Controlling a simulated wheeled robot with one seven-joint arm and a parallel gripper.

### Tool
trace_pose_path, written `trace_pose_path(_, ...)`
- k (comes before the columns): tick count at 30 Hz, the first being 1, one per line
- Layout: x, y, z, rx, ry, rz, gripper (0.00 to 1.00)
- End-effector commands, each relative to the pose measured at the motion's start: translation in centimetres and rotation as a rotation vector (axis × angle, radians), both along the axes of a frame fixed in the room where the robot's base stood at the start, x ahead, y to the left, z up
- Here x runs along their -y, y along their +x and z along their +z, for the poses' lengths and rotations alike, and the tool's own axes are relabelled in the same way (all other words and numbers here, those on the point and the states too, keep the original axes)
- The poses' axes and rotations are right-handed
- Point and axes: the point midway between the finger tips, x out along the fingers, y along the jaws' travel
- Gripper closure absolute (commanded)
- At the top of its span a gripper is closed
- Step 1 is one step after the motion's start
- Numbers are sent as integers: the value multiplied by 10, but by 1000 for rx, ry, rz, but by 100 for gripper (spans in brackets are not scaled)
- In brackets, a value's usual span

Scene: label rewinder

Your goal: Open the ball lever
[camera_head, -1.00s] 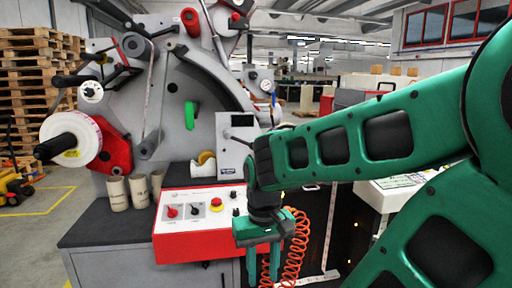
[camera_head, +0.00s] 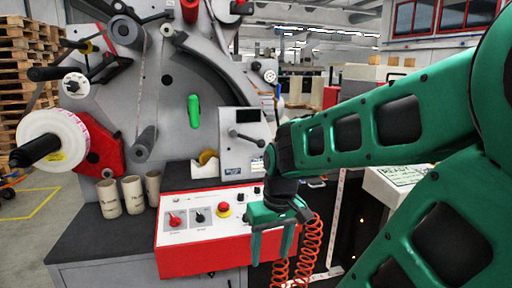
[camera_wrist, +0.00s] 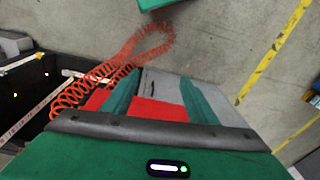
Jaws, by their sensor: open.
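A lever with a dark ball end (camera_head: 233,132) sits on the grey panel (camera_head: 242,158) of the rewinder, its rod slanting down to the right. My gripper (camera_head: 271,246) is below and to the right of this lever, clear of it, in front of the red control box (camera_head: 205,252). Its two green fingers point down, apart and empty. In the wrist view my gripper (camera_wrist: 160,98) hangs over the red and grey housing, with nothing between the fingers that I can see as held. The ball lever does not show in the wrist view.
An orange coiled hose (camera_head: 311,240) hangs right beside my fingers. Several cardboard cores (camera_head: 133,194) stand on the dark bench at left. A white label roll (camera_head: 58,138) sticks out at far left. A white printer-like unit (camera_head: 395,190) stands at right.

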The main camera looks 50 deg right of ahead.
Motion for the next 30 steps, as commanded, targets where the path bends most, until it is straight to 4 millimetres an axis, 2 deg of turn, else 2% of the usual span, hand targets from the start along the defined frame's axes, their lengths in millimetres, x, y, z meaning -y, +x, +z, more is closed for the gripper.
trace_pose_path(4,23,73,-9,203,-28,190,47)
trace_pose_path(8,47,144,-4,453,-83,345,47)
trace_pose_path(12,84,206,20,738,-192,425,47)
trace_pose_path(15,124,234,47,931,-308,419,47)
trace_pose_path(19,182,245,85,1126,-482,346,47)
trace_pose_path(21,212,241,101,1195,-567,293,47)
trace_pose_path(24,245,232,119,1255,-662,226,47)
trace_pose_path(27,263,224,128,1285,-719,183,47)
trace_pose_path(30,271,225,131,1295,-739,168,47)
